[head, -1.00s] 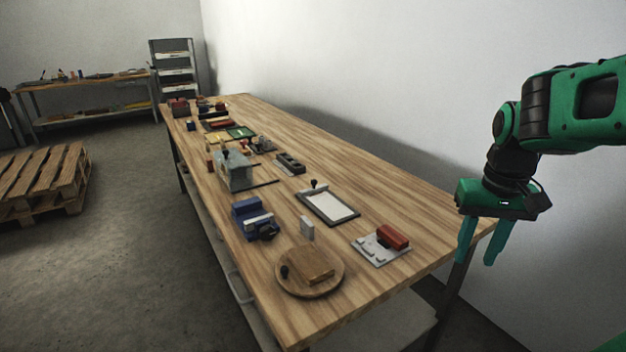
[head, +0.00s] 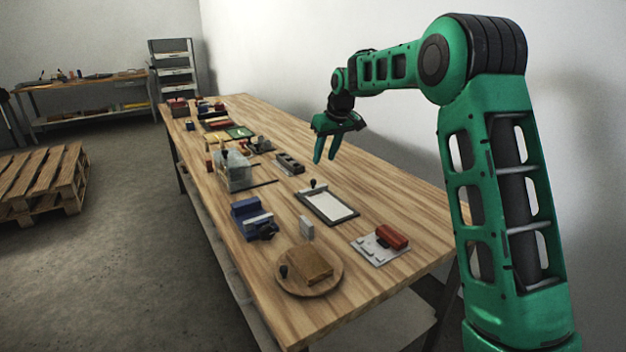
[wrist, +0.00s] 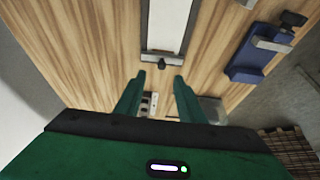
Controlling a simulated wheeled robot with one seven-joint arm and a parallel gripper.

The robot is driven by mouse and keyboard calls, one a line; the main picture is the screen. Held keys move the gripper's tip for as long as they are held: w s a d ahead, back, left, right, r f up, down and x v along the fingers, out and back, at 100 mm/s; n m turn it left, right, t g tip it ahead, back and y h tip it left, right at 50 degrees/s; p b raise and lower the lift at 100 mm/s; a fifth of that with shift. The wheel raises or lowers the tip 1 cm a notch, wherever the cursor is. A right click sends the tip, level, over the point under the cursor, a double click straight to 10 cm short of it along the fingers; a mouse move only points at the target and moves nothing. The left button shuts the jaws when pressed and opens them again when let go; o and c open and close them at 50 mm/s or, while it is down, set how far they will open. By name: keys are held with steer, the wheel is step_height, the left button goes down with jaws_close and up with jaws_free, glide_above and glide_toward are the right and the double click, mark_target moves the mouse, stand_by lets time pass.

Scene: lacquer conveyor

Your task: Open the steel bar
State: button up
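My gripper (head: 325,160) hangs above the table beyond the white-topped board, empty, its two fingers apart. In the wrist view my gripper (wrist: 159,77) is also open, with the board between and ahead of its fingertips. A grey metal bar (head: 259,219) lies across a blue block (head: 243,208), with a black knob at its end. In the wrist view this bar (wrist: 271,44) sits on the blue block to the right of the fingers. The board's near edge in the wrist view has another grey strip (wrist: 160,57) with a black knob. I cannot tell which is the steel bar.
The wooden table (head: 385,295) also holds a round wooden board (head: 332,284), a plate with a red block (head: 392,236), a small grey upright piece (head: 306,226) and a clear-sided box (head: 236,172). More small items stand farther back. Bare wood lies along the wall side.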

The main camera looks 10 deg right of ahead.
mark_target(313, 180)
steer(key=x, duration=1.1)
steer(key=shift+w+a, duration=0.4)
steer(key=shift+w, duration=0.05)
steer(key=shift+c, duration=0.3)
jaws_close()
steer(key=shift+a, duration=0.1)
